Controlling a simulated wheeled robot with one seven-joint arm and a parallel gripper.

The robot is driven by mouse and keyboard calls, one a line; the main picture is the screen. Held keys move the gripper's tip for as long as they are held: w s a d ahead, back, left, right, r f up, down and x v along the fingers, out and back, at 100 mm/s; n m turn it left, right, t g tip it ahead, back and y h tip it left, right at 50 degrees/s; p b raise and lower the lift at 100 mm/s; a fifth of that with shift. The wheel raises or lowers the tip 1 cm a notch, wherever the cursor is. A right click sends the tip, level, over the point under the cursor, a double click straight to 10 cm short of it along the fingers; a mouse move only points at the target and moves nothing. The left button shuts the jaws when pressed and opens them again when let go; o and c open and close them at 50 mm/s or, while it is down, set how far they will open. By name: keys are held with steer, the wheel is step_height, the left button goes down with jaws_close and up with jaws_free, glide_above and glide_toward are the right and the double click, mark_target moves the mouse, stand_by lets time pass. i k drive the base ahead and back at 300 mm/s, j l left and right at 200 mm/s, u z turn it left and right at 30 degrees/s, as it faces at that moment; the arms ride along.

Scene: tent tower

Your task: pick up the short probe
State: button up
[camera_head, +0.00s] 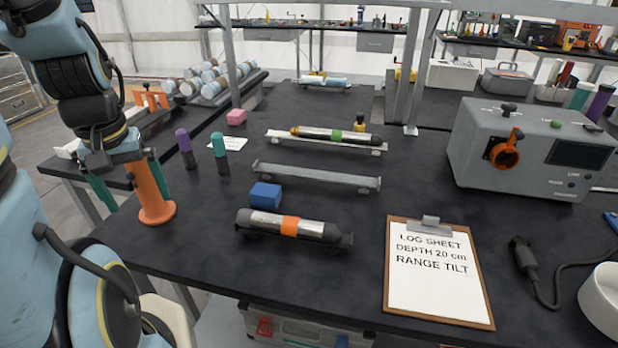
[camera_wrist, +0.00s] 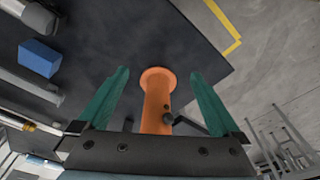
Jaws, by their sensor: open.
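My gripper (camera_head: 138,200) is open at the left of the bench, with its teal fingers pointing down on either side of an orange post (camera_head: 152,192). In the wrist view the open fingers (camera_wrist: 160,73) flank the orange post (camera_wrist: 156,105), with gaps on both sides. A dark and silver probe with an orange band (camera_head: 290,227) lies in a low cradle near the front edge, well to the right of my gripper. A probe with a green band (camera_head: 336,134) lies on a farther rail and looks longer and thinner.
A blue block (camera_head: 265,195) sits behind the orange-banded probe. An empty rail (camera_head: 316,178) lies beyond it. Purple (camera_head: 185,148) and teal (camera_head: 219,153) cylinders stand near the post. A clipboard (camera_head: 438,271) and a grey instrument box (camera_head: 530,148) are on the right.

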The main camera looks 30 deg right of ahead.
mark_target(295, 227)
steer(key=k+l+u, duration=0.35)
steer(key=k, duration=0.15)
steer(key=k+u, duration=0.35)
steer(key=k, duration=0.15)
